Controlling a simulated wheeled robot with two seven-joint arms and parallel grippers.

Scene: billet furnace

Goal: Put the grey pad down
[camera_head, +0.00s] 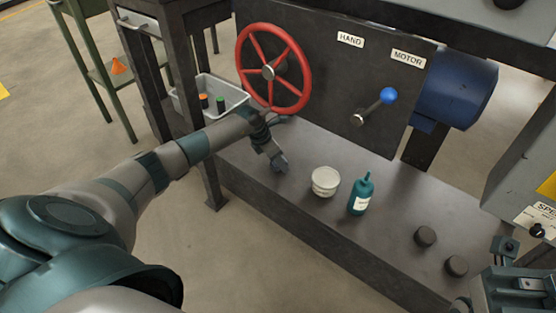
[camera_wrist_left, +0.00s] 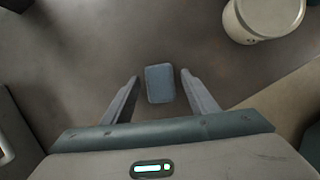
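The grey pad (camera_wrist_left: 160,83) is a small blue-grey block on the dark bench top (camera_wrist_left: 95,50). In the left wrist view it lies between the two fingers of my left gripper (camera_wrist_left: 160,76), with a narrow gap on each side. The fingers are open and do not seem to touch it. In the head view my left gripper (camera_head: 272,152) points down at the bench, and the pad (camera_head: 281,164) shows at its tip. What seems to be my right gripper (camera_head: 508,275) is at the lower right edge; its fingers are not clear.
A white tub (camera_head: 325,182) and a teal bottle (camera_head: 361,195) stand right of the pad. Two dark knobs (camera_head: 425,237) are farther right. A red handwheel (camera_head: 273,70) and a blue-knobbed lever (camera_head: 387,96) are on the panel behind. A grey bin (camera_head: 226,90) is behind the arm.

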